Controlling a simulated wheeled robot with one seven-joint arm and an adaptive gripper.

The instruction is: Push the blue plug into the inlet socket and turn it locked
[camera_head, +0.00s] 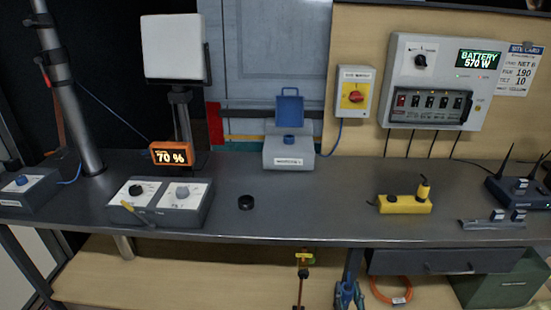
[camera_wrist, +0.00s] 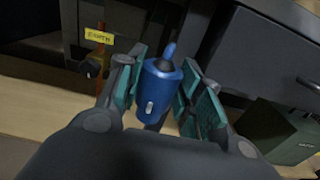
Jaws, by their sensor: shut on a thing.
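The blue plug (camera_wrist: 163,88) is a short blue cylinder with a narrower tip pointing up and away in the wrist view. My gripper (camera_wrist: 166,92) is shut on it, with a teal-padded finger on each side. In the head view my gripper (camera_head: 347,295) shows at the bottom edge, below the front edge of the bench. A grey box (camera_head: 289,153) with a raised blue lid (camera_head: 290,110) and a blue round part on top stands at the back of the bench. It looks like the inlet socket; its label is too small to read. The plug is well apart from it.
The bench (camera_head: 330,205) has clear room before the grey box. A black ring (camera_head: 245,202) and a yellow block (camera_head: 405,204) lie on it. A switch box (camera_head: 352,95) and battery panel (camera_head: 433,82) hang behind. A drawer (camera_head: 437,261) and green bin (camera_head: 503,283) are below.

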